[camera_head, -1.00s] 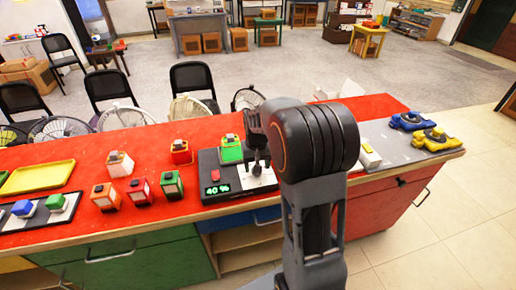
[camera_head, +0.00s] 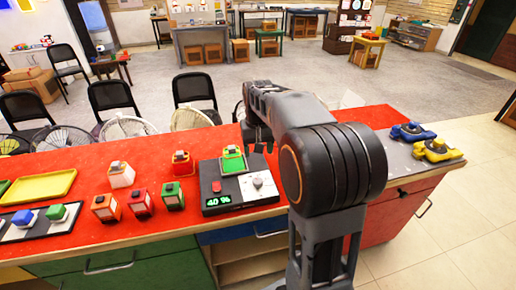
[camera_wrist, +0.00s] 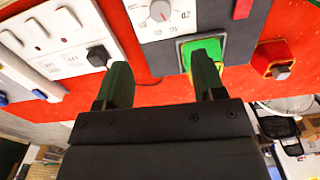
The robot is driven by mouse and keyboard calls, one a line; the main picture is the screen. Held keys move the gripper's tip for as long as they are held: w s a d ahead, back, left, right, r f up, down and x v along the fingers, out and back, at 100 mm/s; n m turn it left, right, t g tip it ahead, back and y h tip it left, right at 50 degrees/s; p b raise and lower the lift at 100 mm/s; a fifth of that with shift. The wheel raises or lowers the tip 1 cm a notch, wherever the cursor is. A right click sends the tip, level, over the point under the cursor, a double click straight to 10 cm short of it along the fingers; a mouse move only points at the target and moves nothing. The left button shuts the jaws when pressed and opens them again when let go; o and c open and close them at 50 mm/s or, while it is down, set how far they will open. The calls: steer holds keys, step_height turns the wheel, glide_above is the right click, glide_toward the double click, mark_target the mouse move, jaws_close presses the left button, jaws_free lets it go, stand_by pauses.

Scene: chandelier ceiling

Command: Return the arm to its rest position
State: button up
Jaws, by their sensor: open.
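My gripper (camera_head: 259,147) is open and empty, up above the back edge of the black control box (camera_head: 211,187). In the wrist view my gripper (camera_wrist: 160,80) shows two dark fingers spread apart with nothing between them. The box has a dial (camera_head: 257,182), a red button (camera_head: 216,187) and a green display reading 40 %. The dial also shows in the wrist view (camera_wrist: 160,11), clear of the fingers. My bent arm hides part of the counter to the right.
Several coloured lantern-like blocks, among them a red one (camera_head: 182,164), stand left of the box on the red counter (camera_head: 85,225). A yellow tray (camera_head: 38,187) lies farther left. Blue (camera_head: 412,132) and yellow (camera_head: 437,151) parts lie at the right end. Fans and chairs stand behind.

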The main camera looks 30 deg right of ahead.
stand_by(0.3)
steer(key=s+a+f+n+t+p, duration=0.1)
steer(key=s+a, duration=0.3)
steer(key=s, duration=0.4)
steer(key=s+a+n+t+p, duration=0.1)
steer(key=s+a, duration=0.3)
steer(key=s, duration=0.4)
steer(key=shift+s+a+f+n+t, duration=0.15)
steer(key=shift+a+f+n+t, duration=0.2)
steer(key=shift+t, duration=0.35)
steer(key=shift+d, duration=0.1)
